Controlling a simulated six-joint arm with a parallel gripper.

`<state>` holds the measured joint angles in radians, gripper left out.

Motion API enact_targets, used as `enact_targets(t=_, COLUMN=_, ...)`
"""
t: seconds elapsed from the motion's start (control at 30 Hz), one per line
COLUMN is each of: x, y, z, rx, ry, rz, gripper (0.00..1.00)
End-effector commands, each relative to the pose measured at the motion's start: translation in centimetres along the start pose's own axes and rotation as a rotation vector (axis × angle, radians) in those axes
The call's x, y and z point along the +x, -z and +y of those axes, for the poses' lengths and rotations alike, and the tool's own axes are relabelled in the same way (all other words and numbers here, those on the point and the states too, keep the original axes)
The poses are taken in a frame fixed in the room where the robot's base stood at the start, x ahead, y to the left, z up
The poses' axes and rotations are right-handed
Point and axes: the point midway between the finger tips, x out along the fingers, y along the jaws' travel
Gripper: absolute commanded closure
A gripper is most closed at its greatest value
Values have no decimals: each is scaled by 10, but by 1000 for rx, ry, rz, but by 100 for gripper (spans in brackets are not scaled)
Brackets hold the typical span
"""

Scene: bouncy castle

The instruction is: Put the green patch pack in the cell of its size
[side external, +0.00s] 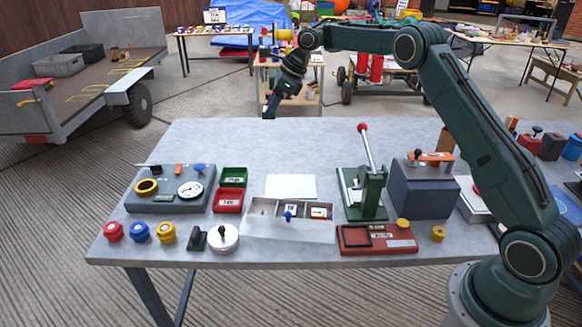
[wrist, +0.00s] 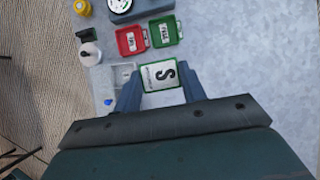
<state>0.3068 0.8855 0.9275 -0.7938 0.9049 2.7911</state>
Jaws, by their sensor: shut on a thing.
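My gripper (side external: 269,108) is raised high above the far edge of the table. In the wrist view my gripper (wrist: 160,88) is shut on the green patch pack (wrist: 161,74), a white-faced pack with a green border and a large black S. A pale grey tray (side external: 285,234) with several cells stands at the front middle of the table, its white lid (side external: 291,186) open at the back. One white-labelled and one orange-edged pack (side external: 321,213) sit in its cells. The left cell looks empty. In the wrist view the tray (wrist: 104,92) is partly hidden by my gripper and the pack.
A green bin (side external: 233,176) and a red bin (side external: 228,200) stand left of the tray. A green lever press (side external: 371,195) with an upright red-knobbed handle stands right of it. A white round-topped device (side external: 223,239) is at the front left. The table's back middle is clear.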

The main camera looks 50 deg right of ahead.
Motion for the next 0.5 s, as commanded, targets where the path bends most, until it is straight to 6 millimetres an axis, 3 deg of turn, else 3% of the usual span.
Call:
enact_targets(t=0.17, x=19, y=-3, z=14, rx=9, ry=2, rz=2, gripper=81)
enact_targets(t=0.5, x=78, y=1, z=56, rx=53, ry=27, rz=3, gripper=81)
